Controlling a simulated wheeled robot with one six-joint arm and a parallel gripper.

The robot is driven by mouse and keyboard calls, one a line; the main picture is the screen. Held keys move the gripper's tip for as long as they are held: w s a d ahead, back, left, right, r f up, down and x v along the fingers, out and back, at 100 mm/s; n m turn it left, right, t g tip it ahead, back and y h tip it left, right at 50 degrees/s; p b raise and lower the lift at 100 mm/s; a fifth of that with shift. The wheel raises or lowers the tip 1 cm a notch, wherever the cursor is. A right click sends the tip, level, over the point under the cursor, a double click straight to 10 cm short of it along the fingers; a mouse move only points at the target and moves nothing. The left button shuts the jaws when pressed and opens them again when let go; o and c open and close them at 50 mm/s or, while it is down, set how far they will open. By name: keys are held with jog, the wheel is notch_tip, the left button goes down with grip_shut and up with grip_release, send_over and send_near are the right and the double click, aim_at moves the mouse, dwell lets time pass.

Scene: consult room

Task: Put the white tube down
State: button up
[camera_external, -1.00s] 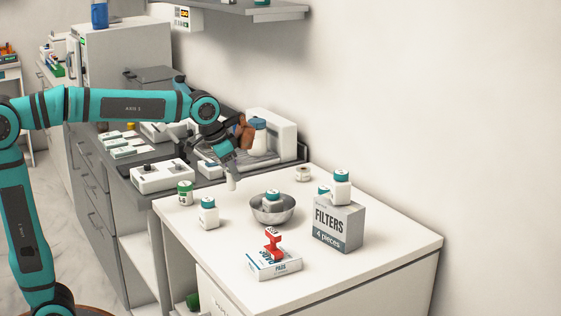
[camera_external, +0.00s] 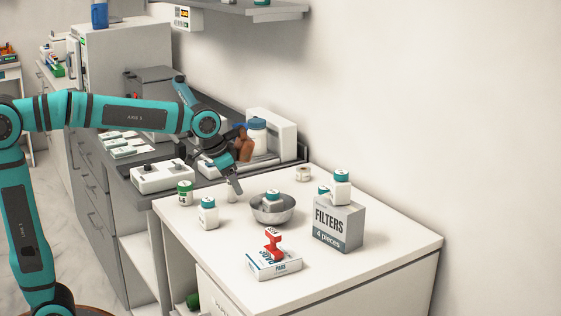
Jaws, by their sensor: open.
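The white tube (camera_external: 231,197) is small and appears to stand upright on the white table top, behind and to the right of a white bottle with a teal cap (camera_external: 208,212). My gripper (camera_external: 237,188) points down, open, right at the top of the tube and slightly to its right. At this size I cannot tell whether a finger still touches the tube. The gripper partly covers the tube's upper end.
A metal bowl (camera_external: 284,215) with a teal-capped bottle inside stands right of the tube. A green-lidded jar (camera_external: 185,193) stands left. A filters box (camera_external: 338,228) carries a bottle. A pads box (camera_external: 262,268) with a red item is in front.

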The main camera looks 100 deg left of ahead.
jog(key=v, duration=1.2)
jog(key=shift+r, duration=0.2)
jog(key=s+d+r+m+t, duration=0.25)
jog(key=d+t, duration=0.25)
jog(key=d, duration=0.8)
jog(key=s+d+r+m+t, duration=0.2)
jog(key=s+d+t, duration=0.15)
jog(key=d, duration=0.85)
jog(key=s+d+m+t+h, duration=0.2)
jog(key=s+d+t, duration=0.3)
jog(key=s+d, duration=0.1)
jog(key=shift+s+d+f+h, duration=0.15)
jog(key=shift+s+d+h, duration=0.2)
jog(key=shift+d, duration=0.45)
